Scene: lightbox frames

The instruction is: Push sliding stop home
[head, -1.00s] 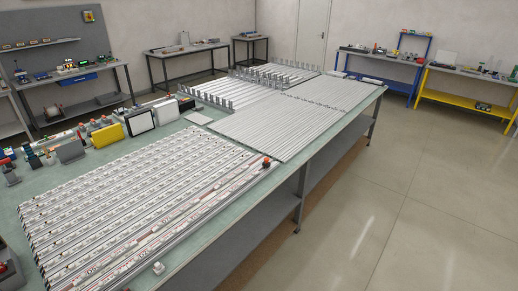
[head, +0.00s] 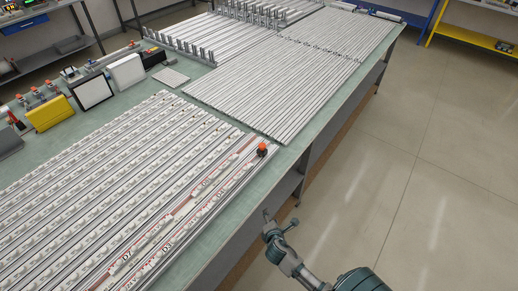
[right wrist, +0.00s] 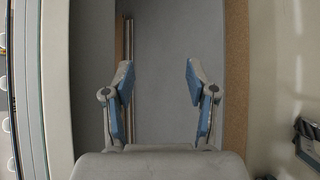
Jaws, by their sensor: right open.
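A small dark block with an orange-red top (head: 262,150), which may be the sliding stop, stands at the far end of the front rails near the bench's right edge. The front rails (head: 190,205) carry red-and-white marked strips with lettering such as D7. My right gripper (head: 280,219) is off the bench's right edge, nearer to me than the orange-topped block and apart from it. In the right wrist view its two blue-grey fingers (right wrist: 158,75) are spread with nothing between them. My left gripper is not in view.
The green bench top (head: 245,200) has a long right edge beside my right arm. Many parallel rails (head: 90,190) cover its near half, more grey rails (head: 290,80) the far half. A yellow box (head: 50,113) and a white-faced panel (head: 92,90) stand at left. The floor at right is clear.

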